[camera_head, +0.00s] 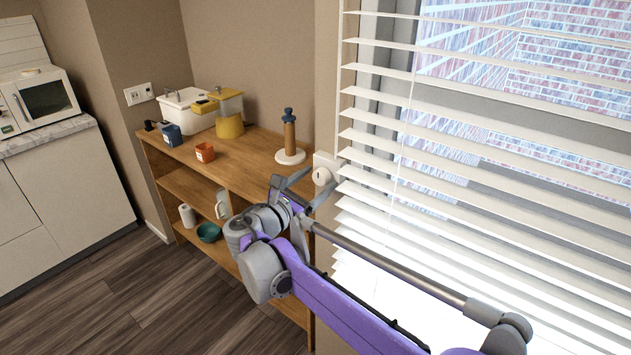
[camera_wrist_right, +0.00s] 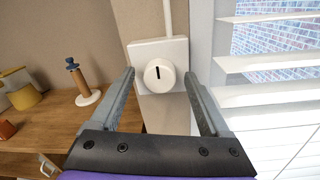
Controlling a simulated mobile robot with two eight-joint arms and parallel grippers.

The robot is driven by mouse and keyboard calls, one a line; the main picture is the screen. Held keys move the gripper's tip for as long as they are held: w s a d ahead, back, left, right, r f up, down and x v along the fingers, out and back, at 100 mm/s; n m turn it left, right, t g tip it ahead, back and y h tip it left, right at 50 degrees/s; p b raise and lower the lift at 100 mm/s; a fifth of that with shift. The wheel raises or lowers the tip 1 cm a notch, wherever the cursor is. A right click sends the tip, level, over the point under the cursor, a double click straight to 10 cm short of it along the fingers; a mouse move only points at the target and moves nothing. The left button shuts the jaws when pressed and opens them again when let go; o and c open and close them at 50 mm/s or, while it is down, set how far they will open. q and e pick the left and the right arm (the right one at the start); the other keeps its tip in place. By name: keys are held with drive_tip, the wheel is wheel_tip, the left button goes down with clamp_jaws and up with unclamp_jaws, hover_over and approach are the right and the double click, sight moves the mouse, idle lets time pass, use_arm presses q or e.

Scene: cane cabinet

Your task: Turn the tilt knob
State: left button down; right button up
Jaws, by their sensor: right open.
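The tilt knob (camera_wrist_right: 159,76) is a round white dial with a short dark upright slot on its face. It sits on a white square plate (camera_wrist_right: 146,50) on the wall beside the window blinds. In the head view the knob (camera_head: 322,176) shows just beyond my right gripper (camera_head: 301,191). In the right wrist view my right gripper (camera_wrist_right: 162,88) is open, with one finger to each side of the knob and a gap on both sides. I cannot tell whether the fingertips reach the knob's depth. The white slatted blinds (camera_head: 450,150) are partly open. My left gripper is not in view.
A wooden shelf unit (camera_head: 245,165) stands left of the knob. On it are a pepper mill (camera_head: 289,135) on a white round base, a yellow canister (camera_head: 230,115), a white box (camera_head: 186,110) and small blue and orange containers. A microwave (camera_head: 43,98) stands far left. The floor (camera_head: 150,300) is clear.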

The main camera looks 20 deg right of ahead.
clamp_jaws()
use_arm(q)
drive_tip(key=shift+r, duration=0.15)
use_arm(e)
drive_tip(key=shift+m, duration=0.4)
drive_tip(key=m+p, duration=0.1)
drive_tip(key=m, duration=0.1)
drive_tip(key=shift+m, duration=0.3)
drive_tip(key=m+p, duration=0.1)
drive_tip(key=m, duration=0.3)
drive_tip(key=shift+m, duration=0.4)
drive_tip(key=m+p, duration=0.1)
drive_tip(key=m, duration=0.3)
drive_tip(key=shift+h+p, duration=0.3)
drive_tip(key=shift+p, duration=0.1)
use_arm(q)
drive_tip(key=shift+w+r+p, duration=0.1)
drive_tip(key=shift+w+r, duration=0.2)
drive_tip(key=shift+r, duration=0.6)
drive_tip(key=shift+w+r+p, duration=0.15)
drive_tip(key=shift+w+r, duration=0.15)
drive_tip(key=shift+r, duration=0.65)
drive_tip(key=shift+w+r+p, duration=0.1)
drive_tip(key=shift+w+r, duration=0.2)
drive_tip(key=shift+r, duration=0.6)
use_arm(e)
drive_tip(key=shift+f+m, duration=0.1)
drive_tip(key=shift+m, duration=1.4)
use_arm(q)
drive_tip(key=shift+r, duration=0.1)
